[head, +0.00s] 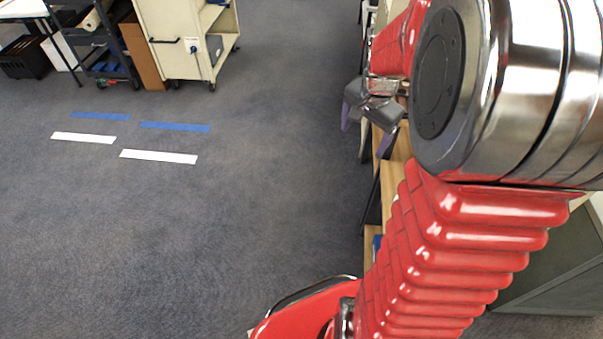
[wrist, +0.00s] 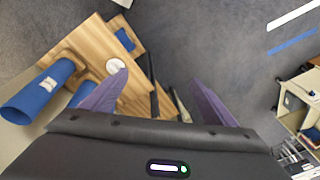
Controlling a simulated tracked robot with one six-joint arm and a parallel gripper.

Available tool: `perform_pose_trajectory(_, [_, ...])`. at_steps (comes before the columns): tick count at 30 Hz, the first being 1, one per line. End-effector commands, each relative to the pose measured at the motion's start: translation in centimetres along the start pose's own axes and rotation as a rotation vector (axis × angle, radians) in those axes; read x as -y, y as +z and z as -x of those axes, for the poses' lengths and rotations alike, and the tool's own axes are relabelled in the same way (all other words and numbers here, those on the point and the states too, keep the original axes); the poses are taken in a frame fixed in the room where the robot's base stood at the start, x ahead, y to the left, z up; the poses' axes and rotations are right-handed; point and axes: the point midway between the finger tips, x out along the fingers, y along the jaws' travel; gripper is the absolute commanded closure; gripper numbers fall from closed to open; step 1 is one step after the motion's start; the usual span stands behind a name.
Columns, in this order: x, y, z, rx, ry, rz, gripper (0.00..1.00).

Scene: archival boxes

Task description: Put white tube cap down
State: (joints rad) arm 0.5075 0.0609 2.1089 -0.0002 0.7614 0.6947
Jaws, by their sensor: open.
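A round white cap (wrist: 115,66) lies on a wooden surface (wrist: 97,38) in the wrist view, just beyond the tip of the left finger. My gripper (wrist: 160,78) is open, with its two purple fingers spread wide and nothing between them. The cap appears apart from the fingers, though the depth is hard to judge. In the head view my gripper (head: 370,124) hangs beside the wooden shelving at the right, partly behind my arm. The cap is not visible in the head view.
Blue rolled tubes (wrist: 40,92) lie at the left in the wrist view, and a small blue item (wrist: 125,40) is near the cap. A cream cart (head: 185,38) and a dark rack (head: 100,45) stand at the back left. The grey carpet (head: 220,220) is open, with blue and white floor strips.

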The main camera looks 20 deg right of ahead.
Motion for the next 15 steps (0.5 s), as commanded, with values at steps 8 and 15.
perform_pose_trajectory(8, [1.7,6.0,5.4,-0.04,-0.064,0.274,0.2])
perform_pose_trajectory(15, [1.9,11.0,9.2,-0.076,-0.117,0.505,0.2])
